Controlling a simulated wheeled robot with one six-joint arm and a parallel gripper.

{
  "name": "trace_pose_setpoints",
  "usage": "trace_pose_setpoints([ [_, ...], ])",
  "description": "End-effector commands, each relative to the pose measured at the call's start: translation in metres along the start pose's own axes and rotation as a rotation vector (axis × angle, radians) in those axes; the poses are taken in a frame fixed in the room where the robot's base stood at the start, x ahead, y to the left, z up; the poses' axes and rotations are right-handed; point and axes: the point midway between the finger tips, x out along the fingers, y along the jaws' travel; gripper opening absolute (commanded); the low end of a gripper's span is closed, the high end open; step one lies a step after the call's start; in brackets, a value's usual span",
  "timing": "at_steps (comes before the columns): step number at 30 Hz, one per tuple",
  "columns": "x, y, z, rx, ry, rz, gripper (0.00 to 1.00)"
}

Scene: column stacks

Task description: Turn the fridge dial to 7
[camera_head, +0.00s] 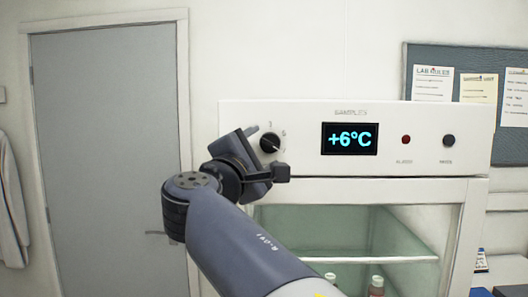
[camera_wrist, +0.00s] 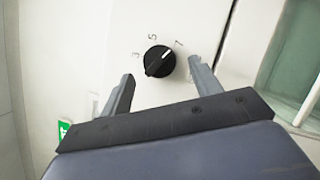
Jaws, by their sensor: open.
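The fridge dial is a round black knob on the white panel, seen in the wrist view (camera_wrist: 159,61) and the head view (camera_head: 270,142). Numerals 3, 5 and 7 are printed around it. Its white pointer mark points up and right, about toward the 7. My gripper (camera_wrist: 162,69) is open, with one finger at the lower left of the dial and the other at its right. Gaps show between both fingers and the knob. In the head view my gripper (camera_head: 267,152) is at the dial's lower left. The display (camera_head: 349,138) reads +6°C.
A red light (camera_head: 406,140) and a dark round button (camera_head: 448,141) sit right of the display. Below the panel is the glass-fronted fridge compartment (camera_head: 340,230) with bottles inside. A grey door (camera_head: 105,150) is at left; a notice board (camera_head: 480,65) hangs at right.

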Motion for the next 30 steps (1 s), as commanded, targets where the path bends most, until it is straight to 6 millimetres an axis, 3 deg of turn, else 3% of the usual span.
trace_pose_setpoints([
  [6, -0.045, -0.002, -0.003, 0.002, 0.005, 0.002, 0.6],
  [12, -0.074, -0.002, -0.002, 0.0, 0.003, 0.001, 0.6],
  [18, -0.085, -0.001, -0.001, -0.001, 0.0, 0.0, 0.6],
  [30, -0.084, -0.001, 0.0, -0.001, -0.001, -0.001, 0.6],
])
